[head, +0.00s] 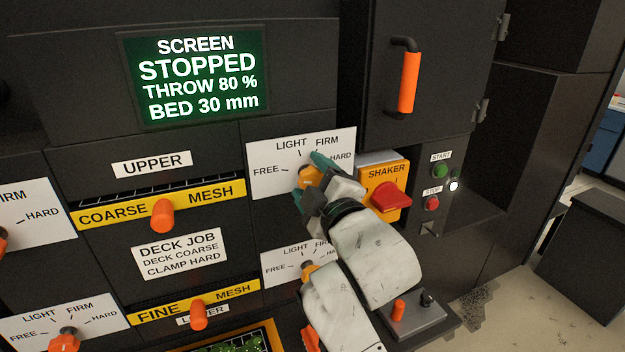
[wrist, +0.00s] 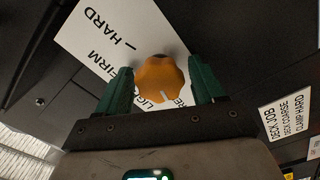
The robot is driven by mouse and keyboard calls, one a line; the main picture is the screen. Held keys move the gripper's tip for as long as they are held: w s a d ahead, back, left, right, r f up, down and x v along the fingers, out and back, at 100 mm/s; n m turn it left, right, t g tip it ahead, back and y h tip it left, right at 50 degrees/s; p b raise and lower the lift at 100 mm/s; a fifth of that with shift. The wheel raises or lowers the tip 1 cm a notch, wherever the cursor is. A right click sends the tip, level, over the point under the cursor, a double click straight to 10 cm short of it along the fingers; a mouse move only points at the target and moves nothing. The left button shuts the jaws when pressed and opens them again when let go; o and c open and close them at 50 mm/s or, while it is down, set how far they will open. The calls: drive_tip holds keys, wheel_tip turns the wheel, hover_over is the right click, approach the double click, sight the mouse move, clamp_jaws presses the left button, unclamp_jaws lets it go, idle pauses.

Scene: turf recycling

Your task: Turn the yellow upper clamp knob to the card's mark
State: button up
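The yellow upper clamp knob (head: 310,177) sits on the upper white card (head: 262,183), which is marked FREE, LIGHT, FIRM and HARD. In the wrist view the knob (wrist: 161,80) is a lobed dial with a white pointer line on the side toward LIGHT and FREE, away from HARD. My gripper (head: 309,180) is at the knob with one green finger on each side. In the head view my gripper hides part of the knob and card.
A DECK JOB card (head: 180,254) reads deck coarse, clamp hard. The orange SHAKER panel with a red switch (head: 391,196) is just right of my gripper. A lower clamp card (head: 285,262) is below. An orange door handle (head: 407,82) sticks out above. The screen (head: 195,78) reads STOPPED.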

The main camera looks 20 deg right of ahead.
drive_tip(key=c, duration=0.9)
drive_tip(key=shift+o, duration=0.2)
